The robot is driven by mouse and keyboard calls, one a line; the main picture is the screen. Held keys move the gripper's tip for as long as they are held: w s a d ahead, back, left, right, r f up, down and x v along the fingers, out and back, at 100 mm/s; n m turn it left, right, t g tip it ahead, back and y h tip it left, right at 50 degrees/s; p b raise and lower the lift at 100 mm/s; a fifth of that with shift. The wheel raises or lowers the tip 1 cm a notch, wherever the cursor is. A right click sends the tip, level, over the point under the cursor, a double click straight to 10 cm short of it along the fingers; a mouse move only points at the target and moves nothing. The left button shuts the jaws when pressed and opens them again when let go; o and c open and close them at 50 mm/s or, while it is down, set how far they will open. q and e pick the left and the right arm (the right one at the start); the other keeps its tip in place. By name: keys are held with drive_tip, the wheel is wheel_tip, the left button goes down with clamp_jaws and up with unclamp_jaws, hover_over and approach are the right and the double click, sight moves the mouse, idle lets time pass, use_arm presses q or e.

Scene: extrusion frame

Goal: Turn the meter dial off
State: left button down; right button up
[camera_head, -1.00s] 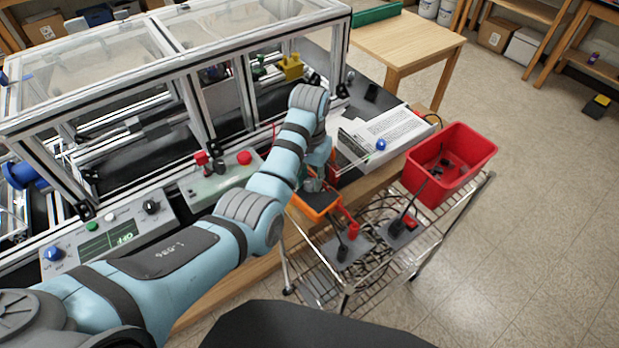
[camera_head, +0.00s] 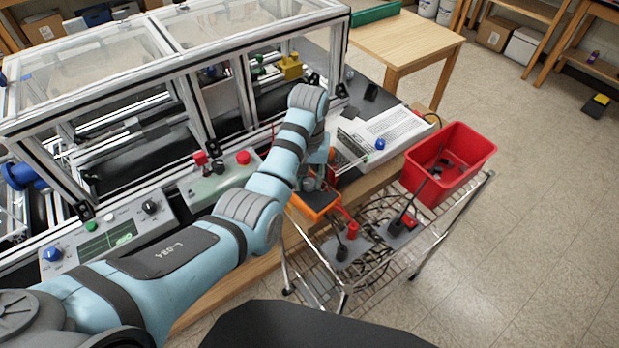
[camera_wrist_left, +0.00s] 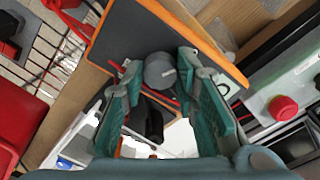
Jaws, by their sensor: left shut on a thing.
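The orange-edged meter (camera_head: 318,210) with a dark face lies at the bench's front edge, partly hidden by my left arm in the head view. My left gripper (camera_head: 314,182) is over its far part. In the left wrist view the meter's dark face (camera_wrist_left: 205,38) fills the top middle. Its round grey dial (camera_wrist_left: 160,70) sits between the teal fingertips of my left gripper (camera_wrist_left: 160,66), which are shut on it. The dial's pointer setting cannot be read. My right gripper is not in view.
A wire cart (camera_head: 345,298) with cables and grey plates stands in front of the bench, with a red bin (camera_head: 475,148) on its right. A control panel with a red button (camera_head: 243,157) and the framed enclosure (camera_head: 180,75) lie left of my arm.

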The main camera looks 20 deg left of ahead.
use_arm(q)
drive_tip(key=c, duration=1.3)
unclamp_jaws()
drive_tip(key=shift+a+f, duration=0.15)
drive_tip(key=shift+o, duration=0.3)
drive_tip(key=shift+w, duration=0.25)
drive_tip(key=shift+s, duration=0.1)
